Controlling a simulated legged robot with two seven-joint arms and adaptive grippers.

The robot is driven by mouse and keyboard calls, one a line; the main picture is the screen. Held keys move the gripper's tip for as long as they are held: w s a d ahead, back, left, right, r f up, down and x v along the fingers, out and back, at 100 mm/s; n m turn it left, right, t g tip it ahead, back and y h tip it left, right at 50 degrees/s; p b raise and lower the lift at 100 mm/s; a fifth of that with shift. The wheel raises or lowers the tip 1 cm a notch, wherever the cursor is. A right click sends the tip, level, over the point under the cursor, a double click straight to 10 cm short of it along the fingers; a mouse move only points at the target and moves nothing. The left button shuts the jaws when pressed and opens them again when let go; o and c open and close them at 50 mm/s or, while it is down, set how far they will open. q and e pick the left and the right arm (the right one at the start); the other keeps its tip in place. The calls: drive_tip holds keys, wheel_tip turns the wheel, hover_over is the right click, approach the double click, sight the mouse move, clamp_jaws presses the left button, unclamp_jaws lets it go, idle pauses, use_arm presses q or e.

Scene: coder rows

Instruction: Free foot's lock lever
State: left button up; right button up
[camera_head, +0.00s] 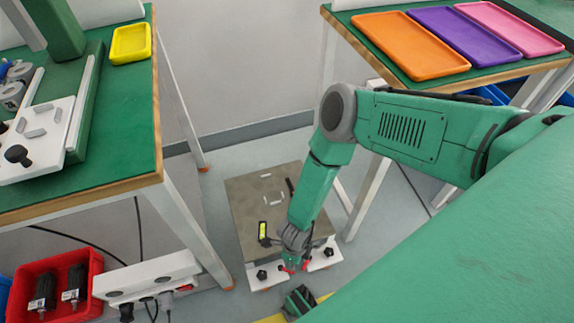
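A low platform with a grey-brown top (240,200) stands on the floor between the two benches. A black upright piece with a yellow face (263,232), possibly a lock lever, stands on its near left part. A second dark, thin piece (290,187) is on the far part of the top, partly behind my arm. White feet with black knobs (262,274) (328,252) are at the platform's near edge. My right gripper (291,266) points down at this near edge, between the knobs, with small red parts at its tip. Its fingers are too small to read.
A green-topped bench (120,150) is at left, another with orange (410,45), purple and pink trays at right. A red crate (85,258) and a white unit (150,273) lie below left.

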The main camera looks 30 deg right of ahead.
drive_tip(key=b, duration=0.3)
hover_over(292, 272)
wheel_tip(292, 272, down, 6)
drive_tip(key=shift+f, duration=0.1)
drive_tip(key=f+b, duration=0.1)
drive_tip(key=f, duration=0.1)
drive_tip(key=f+b, duration=0.1)
drive_tip(key=f, duration=0.1)
drive_tip(key=f+b, duration=0.1)
drive_tip(key=f, duration=0.1)
drive_tip(key=shift+d+b, duration=0.25)
drive_tip(key=shift+b, duration=0.1)
drive_tip(key=shift+a, duration=0.2)
clamp_jaws()
